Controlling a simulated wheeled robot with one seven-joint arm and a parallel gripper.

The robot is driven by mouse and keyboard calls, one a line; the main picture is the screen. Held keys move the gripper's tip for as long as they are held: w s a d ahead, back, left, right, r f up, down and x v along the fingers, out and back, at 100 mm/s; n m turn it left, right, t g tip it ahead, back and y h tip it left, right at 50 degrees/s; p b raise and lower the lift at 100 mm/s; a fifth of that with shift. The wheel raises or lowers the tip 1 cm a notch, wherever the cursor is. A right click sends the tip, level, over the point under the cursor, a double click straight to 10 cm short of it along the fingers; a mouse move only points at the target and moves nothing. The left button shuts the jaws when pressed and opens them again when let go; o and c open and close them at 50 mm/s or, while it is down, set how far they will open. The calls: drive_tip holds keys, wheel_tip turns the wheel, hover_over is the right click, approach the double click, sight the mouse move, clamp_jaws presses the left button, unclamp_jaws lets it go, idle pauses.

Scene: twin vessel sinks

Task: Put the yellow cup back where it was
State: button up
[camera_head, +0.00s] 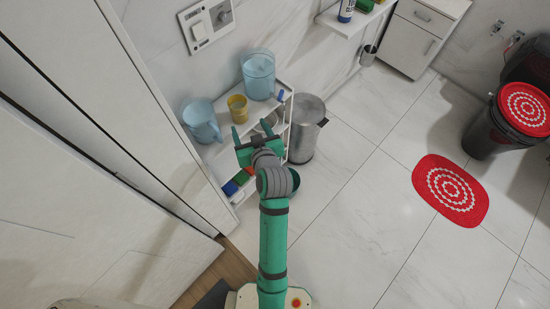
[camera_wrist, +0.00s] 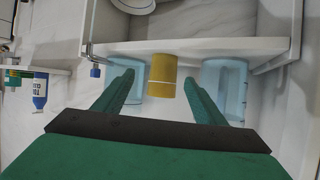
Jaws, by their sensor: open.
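The yellow cup (camera_head: 238,108) stands on the top of a white shelf unit, between two light blue vessels, in the head view. In the wrist view the yellow cup (camera_wrist: 162,76) is ahead of my gripper, between the lines of its two fingers. My gripper (camera_head: 244,139) is open and empty. It is close in front of the shelf, a little short of the cup and apart from it. In the wrist view my gripper's green fingers (camera_wrist: 157,88) are spread, with a blue vessel beyond each one.
A blue pitcher (camera_head: 201,121) stands left of the cup and a blue bucket (camera_head: 258,75) right of it, both close. A metal bin (camera_head: 306,130) stands right of the white shelf unit (camera_head: 214,152). Open tiled floor lies to the right, with a red mat (camera_head: 450,190).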

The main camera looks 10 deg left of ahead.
drive_tip(key=s+d+f+m+t+h, duration=0.1)
drive_tip(key=s+d+f+m+h, duration=0.2)
drive_tip(key=s, duration=0.6)
drive_tip(key=s+d+f+m+t+h, duration=0.1)
drive_tip(key=s+d+f, duration=0.35)
drive_tip(key=s, duration=0.45)
drive_tip(key=s+d+r+t, duration=0.1)
drive_tip(key=s+r, duration=0.3)
drive_tip(key=s, duration=0.4)
drive_tip(key=s+d+r+h, duration=0.1)
drive_tip(key=s+d+r, duration=0.2)
drive_tip(key=s, duration=0.5)
drive_tip(key=shift+s+d+r+m+t+h, duration=0.3)
drive_tip(key=shift+d+r+m+t, duration=0.1)
drive_tip(key=shift+d, duration=0.2)
